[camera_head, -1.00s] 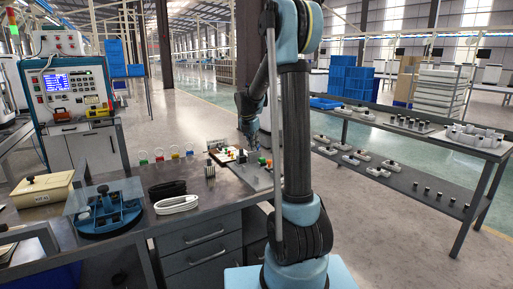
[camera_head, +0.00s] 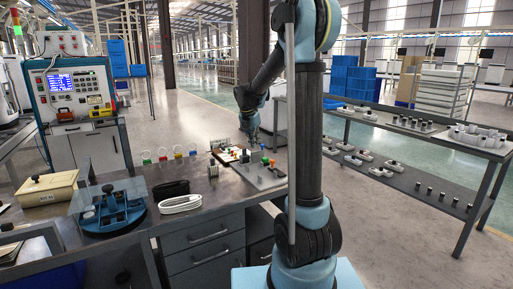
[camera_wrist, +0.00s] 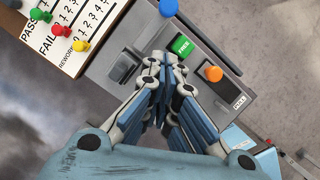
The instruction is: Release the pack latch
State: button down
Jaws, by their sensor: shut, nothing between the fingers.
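The grey pack fixture (camera_wrist: 215,72) lies at an angle in the wrist view. I cannot tell which part is the latch itself. My gripper (camera_wrist: 163,88) is shut and empty, its fingers over the fixture's near edge, below the green block in the picture. Contact cannot be told. In the head view the fixture (camera_head: 266,179) sits at the bench's right end, with my gripper (camera_head: 252,140) above it.
A PASS/FAIL/REWORK board (camera_wrist: 92,22) with coloured pegs lies beside the fixture. On the bench (camera_head: 185,222) are a blue round holder (camera_head: 110,218), a beige box (camera_head: 46,188), a white cable coil (camera_head: 180,204) and small coloured rings. A rack (camera_head: 440,140) stands right.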

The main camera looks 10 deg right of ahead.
jog(key=v, duration=0.7)
jog(key=shift+a+r, duration=0.3)
jog(key=shift+s, duration=0.1)
